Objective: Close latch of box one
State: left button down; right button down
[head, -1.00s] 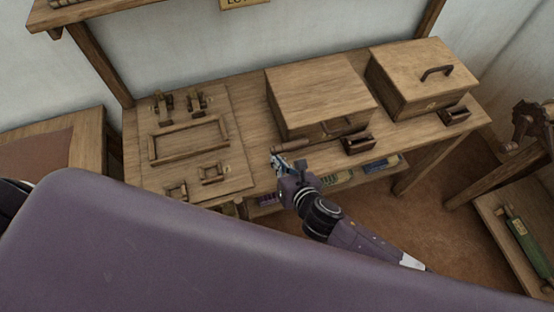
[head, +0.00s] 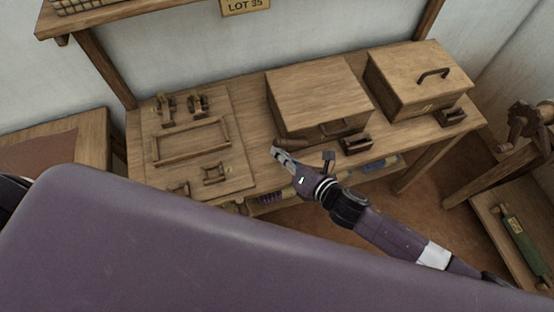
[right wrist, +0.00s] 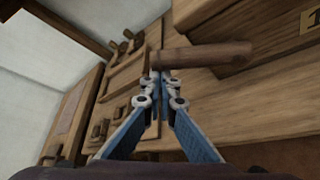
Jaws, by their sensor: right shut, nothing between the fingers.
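Two wooden boxes stand on the bench: a plain-lidded middle box (head: 318,92) and a right box (head: 418,78) with a dark lid handle. No readable label shows which is box one. A round wooden bar (head: 292,143) sits at the front left of the middle box; it also shows in the right wrist view (right wrist: 205,54). I cannot tell whether it is joined to the box. My right gripper (head: 276,152) is shut and empty, its tips right beside the bar's left end; the wrist view shows the tips (right wrist: 158,80) together just below it. My left gripper is not in view.
A small dark wooden block (head: 357,144) stands before the middle box, and another (head: 451,117) before the right box. A board with frame-like wooden parts (head: 190,141) lies at the bench's left. A shelf with coloured items runs underneath.

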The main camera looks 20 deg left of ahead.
aim_at(279, 142)
jog(key=shift+w+d+r+m+y+b, duration=0.2)
jog(key=shift+d+r+m+y+b, duration=0.1)
jog(key=shift+r+m+y, duration=0.15)
jog(key=shift+w+d+r+m+y+b, duration=0.25)
jog(key=shift+r+m+y, duration=0.1)
jog(key=shift+m, duration=0.2)
jog(key=shift+w+d+r+m+y+b, duration=0.15)
jog(key=shift+d+r+m+y+b, duration=0.2)
jog(key=shift+r+m+y+b, duration=0.2)
jog(key=m+b, duration=0.1)
jog(key=w+d+r+m+y+b, duration=0.1)
jog(key=b, duration=0.1)
jog(key=d+m+y+b, duration=0.1)
jog(key=shift+w+d+r+m, duration=0.15)
jog(key=shift+w+r+m, duration=0.05)
jog(key=shift+w+m, duration=0.05)
jog(key=d+m+b, duration=0.1)
jog(key=w+r+m+t+y+b, duration=0.1)
jog(key=m+b, duration=0.1)
jog(key=shift+w+d+r+y+b, duration=0.1)
jog(key=shift+w+d+y+b, duration=0.05)
jog(key=shift+d+y+b, duration=0.2)
jog(key=shift+d, duration=0.1)
jog(key=shift+d, duration=0.1)
